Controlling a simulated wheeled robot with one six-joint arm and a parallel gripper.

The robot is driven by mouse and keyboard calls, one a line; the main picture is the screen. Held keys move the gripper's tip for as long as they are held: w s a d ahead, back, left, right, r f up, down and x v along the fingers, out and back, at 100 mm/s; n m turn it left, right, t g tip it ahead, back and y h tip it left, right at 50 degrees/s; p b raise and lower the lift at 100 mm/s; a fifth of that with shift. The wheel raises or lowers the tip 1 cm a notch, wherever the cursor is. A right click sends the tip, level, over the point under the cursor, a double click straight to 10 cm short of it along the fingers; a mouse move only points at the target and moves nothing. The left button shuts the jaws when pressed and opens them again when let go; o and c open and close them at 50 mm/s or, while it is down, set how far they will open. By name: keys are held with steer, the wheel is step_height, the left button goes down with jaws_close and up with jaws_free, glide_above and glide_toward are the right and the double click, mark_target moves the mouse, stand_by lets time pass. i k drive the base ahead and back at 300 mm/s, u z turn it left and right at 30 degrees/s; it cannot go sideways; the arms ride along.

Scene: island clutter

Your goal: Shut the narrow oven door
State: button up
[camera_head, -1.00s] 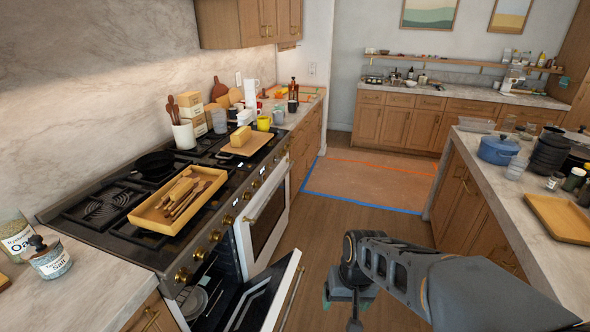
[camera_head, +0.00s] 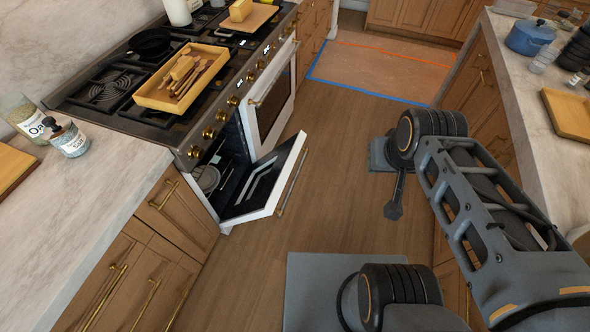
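The narrow oven door (camera_head: 265,180) is at the left end of the range. It hangs open, tilted outward from the front, with its dark inner side showing and a brass handle (camera_head: 291,182) along its outer side. Through the gap I see the oven cavity with pale plates (camera_head: 208,178) in it. My gripper (camera_head: 394,207) is to the right of the door, over the floor and apart from it. Only a dark finger-like part shows below my arm's wrist, so its opening is unclear. I see nothing held in it.
The wider oven door (camera_head: 272,95) is right of the narrow one. A wooden tray of utensils (camera_head: 181,78) sits on the stovetop. The island counter (camera_head: 528,105) bounds the right side. The wooden floor (camera_head: 335,165) between is clear.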

mark_target(258, 194)
steer(key=k, duration=1.2)
steer(key=u, duration=0.7)
steer(key=i, duration=1.75)
steer(key=z, duration=0.3)
